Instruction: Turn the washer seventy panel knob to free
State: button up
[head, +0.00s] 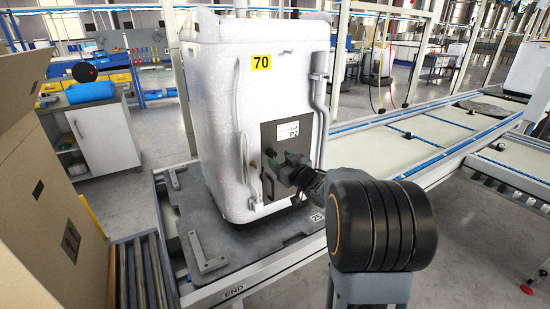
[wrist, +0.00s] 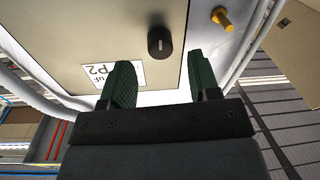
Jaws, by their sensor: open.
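The washer (head: 215,110) is a tall white unit with a yellow "70" label (head: 261,62), standing upright on a dark pallet. Its lower front has a grey panel (head: 297,133) marked P2, which also shows in the wrist view (wrist: 90,30). A round black knob (wrist: 160,42) sticks out of this panel. My gripper (head: 283,168) is close in front of the panel. In the wrist view its two green fingers (wrist: 161,82) are open and empty, with the knob ahead of the gap between them. The fingers look apart from the knob.
A brass fitting (wrist: 223,18) sits beside the panel. White pipes run along the washer's front edges. A conveyor (head: 400,150) stretches away to the right, and a large cardboard box (head: 45,190) stands at the left. Grey floor is open behind the pallet.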

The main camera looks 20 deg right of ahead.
aim_at(274, 156)
jog(key=shift+w+a, duration=0.15)
jog(key=shift+w, duration=0.7)
jog(key=shift+w+a, duration=0.15)
jog(key=shift+w, duration=0.65)
jog(key=c, duration=0.9)
